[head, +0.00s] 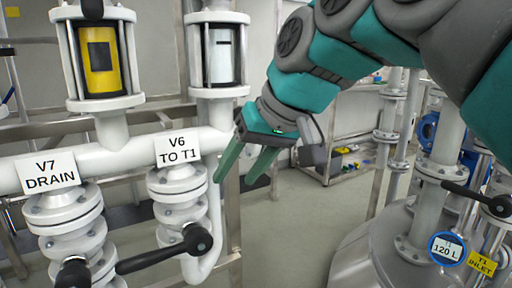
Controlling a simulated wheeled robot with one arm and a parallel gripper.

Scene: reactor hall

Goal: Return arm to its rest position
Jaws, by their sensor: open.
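My arm, teal and grey, reaches in from the upper right in the head view. My gripper (239,166) points down, with its two green fingers apart and nothing between them. It hangs just right of the white pipework of valve V6 (180,190). The left fingertip appears close to the V6 pipe in the picture, but I cannot tell whether they touch. A grey block, likely a camera, sits at the wrist's right side.
The V7 DRAIN valve (65,215) is at left. A black handle (165,250) juts out below V6. A tank (375,250) tagged T1 120 L stands lower right with an inlet valve handle (475,195). A shelf (350,165) stands behind. Floor between is clear.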

